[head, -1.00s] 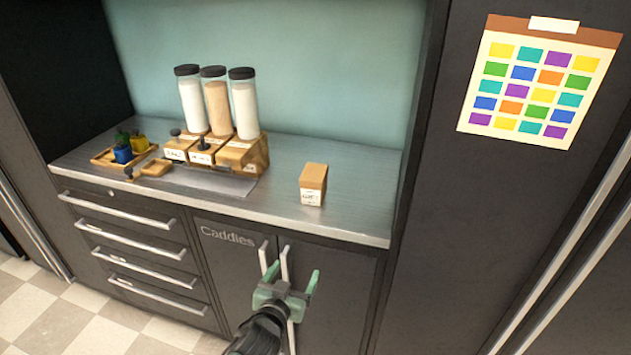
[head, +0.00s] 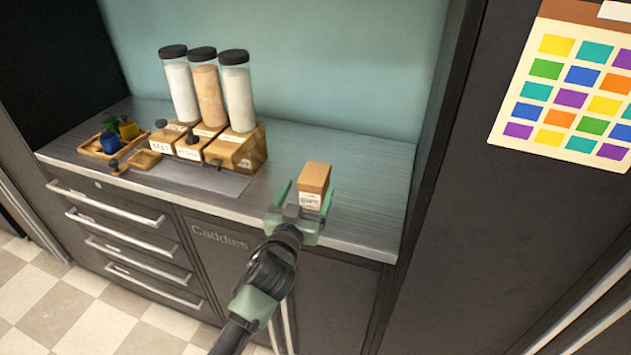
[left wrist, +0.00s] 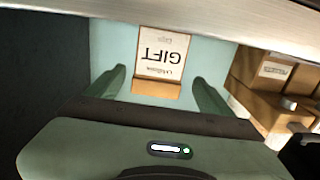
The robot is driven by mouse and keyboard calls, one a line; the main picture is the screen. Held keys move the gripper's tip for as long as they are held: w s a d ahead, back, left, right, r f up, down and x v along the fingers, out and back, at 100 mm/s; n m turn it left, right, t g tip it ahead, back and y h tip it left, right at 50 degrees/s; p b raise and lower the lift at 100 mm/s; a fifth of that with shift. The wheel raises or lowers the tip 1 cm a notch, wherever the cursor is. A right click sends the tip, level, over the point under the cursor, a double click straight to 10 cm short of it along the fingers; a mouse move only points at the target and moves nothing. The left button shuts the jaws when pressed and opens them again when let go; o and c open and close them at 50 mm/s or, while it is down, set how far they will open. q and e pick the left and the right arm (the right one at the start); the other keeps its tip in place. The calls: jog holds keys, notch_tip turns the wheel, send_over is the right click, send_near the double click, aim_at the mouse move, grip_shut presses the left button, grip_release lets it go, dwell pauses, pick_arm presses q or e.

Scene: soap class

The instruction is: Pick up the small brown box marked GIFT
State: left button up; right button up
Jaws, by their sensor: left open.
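The small brown box (head: 315,179) stands upright on the grey counter, right of the dispensers, with a white label on its front. In the left wrist view the box (left wrist: 162,58) appears upside down and its label reads GIFT. My left gripper (head: 306,203) is open at the counter's front edge, just in front of the box. In the left wrist view the fingers (left wrist: 162,88) point at the box, one to each side of it, with nothing gripped. The box's lower front is partly hidden by the gripper in the head view. My right gripper is not in view.
Wooden dispensers with black-capped clear tubes (head: 206,95) stand left of the box on a grey mat. A wooden tray (head: 93,150) with small bottles is at the far left. A tall dark cabinet side (head: 440,180) rises at the right. Counter around the box is clear.

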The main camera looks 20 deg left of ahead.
aim_at(315, 180)
pick_arm(q)
jog(key=w+p, duration=0.1)
jog(key=w, duration=0.3)
jog(key=shift+w+d, duration=0.15)
jog(key=shift+w, duration=0.25)
jog(key=shift+w+f, duration=0.1)
jog(key=shift+w, duration=0.2)
jog(key=c, duration=1.5)
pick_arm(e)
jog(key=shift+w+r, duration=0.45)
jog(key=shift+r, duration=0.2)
